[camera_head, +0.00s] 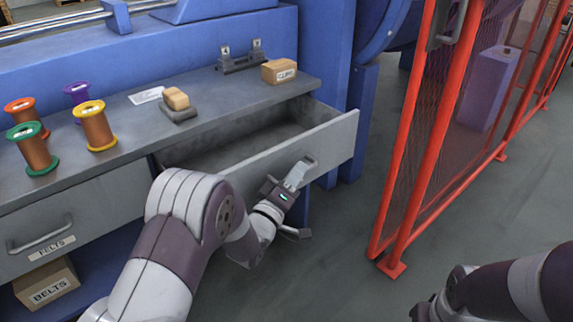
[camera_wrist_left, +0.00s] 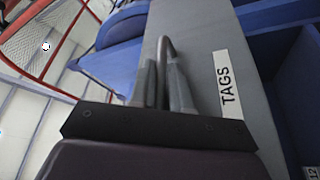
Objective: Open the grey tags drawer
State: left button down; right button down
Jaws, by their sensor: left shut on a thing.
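The grey tags drawer (camera_head: 290,150) is pulled out from the bench in the head view, and its inside looks empty. Its front carries a white TAGS label (camera_wrist_left: 227,84) beside the handle in the left wrist view. My left gripper (camera_head: 298,175) is at the drawer front, shut on the handle (camera_wrist_left: 167,60), which runs between its fingers. The handle also shows in part in the head view (camera_head: 309,161). My right arm shows at the lower right of the head view, away from the drawer; its fingertips are not clear.
The grey bench top (camera_head: 225,98) holds several wire spools, a sponge-like block (camera_head: 176,99) and a small labelled box (camera_head: 279,71). A closed drawer (camera_head: 75,225) is at left, above a BELTS box (camera_head: 47,283). A red mesh fence (camera_head: 430,120) stands at right, with clear floor between.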

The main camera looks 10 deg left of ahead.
pick_arm(q)
jog(key=shift+s+d, duration=0.35)
jog(key=shift+d, duration=0.1)
jog(key=c, duration=1.4)
grip_release()
jog(key=shift+c, duration=0.2)
jog(key=p+v, duration=0.4)
jog(key=v, duration=0.8)
jog(key=shift+s+a, duration=0.15)
jog(key=shift+s, duration=0.2)
jog(key=shift+f, duration=0.15)
